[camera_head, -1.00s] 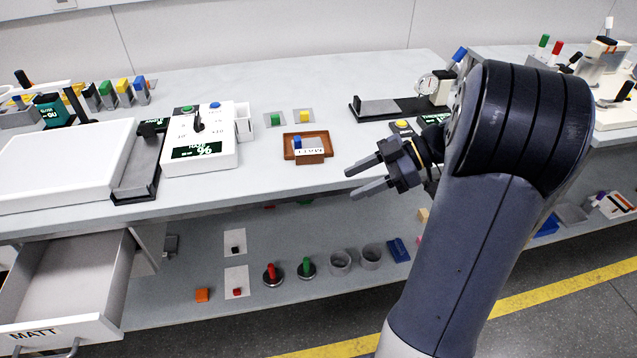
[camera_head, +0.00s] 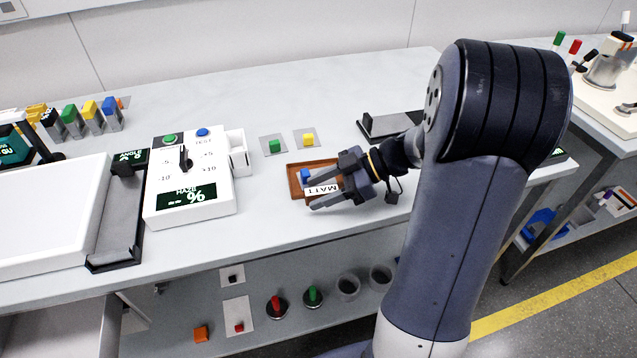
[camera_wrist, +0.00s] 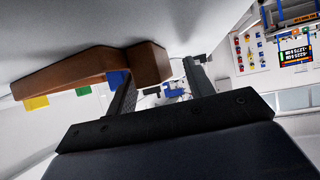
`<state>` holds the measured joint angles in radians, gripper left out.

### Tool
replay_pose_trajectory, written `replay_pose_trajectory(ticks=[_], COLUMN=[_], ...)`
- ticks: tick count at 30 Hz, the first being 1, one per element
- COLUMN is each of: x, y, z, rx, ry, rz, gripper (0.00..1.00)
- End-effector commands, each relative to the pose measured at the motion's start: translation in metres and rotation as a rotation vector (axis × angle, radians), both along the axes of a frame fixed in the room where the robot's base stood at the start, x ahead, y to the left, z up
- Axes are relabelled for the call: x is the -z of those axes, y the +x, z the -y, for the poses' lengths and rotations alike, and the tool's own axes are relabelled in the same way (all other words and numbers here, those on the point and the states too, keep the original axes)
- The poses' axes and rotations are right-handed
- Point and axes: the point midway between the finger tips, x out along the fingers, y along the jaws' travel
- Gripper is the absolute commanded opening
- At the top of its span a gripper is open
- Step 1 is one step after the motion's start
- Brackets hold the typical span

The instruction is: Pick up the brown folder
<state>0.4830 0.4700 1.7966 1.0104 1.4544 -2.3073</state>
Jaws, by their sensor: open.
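My gripper (camera_head: 312,193) is open, with one finger on each side of the labelled front end, and partly covers the folder. In the wrist view the folder (camera_wrist: 75,75) slants in from the left. Its thick end lies between the finger tips (camera_wrist: 157,68). I cannot tell whether either finger touches it.
A white switch box (camera_head: 190,185) stands left of the folder. A dark fixture (camera_head: 390,126) stands behind my gripper. The bench top in front of the folder is clear; a lower shelf (camera_head: 262,345) holds small parts.

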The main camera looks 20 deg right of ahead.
Motion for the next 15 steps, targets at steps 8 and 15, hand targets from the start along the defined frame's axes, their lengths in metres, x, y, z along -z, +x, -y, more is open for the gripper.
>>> replay_pose_trajectory(ticks=[8,15], x=[0.0034,0.0032], y=[0.0011,0.0011], z=[-0.0053,-0.0051], rx=[0.002,0.001], ry=[0.000,0.000], rz=[0.000,0.000], gripper=[0.50,0.33])
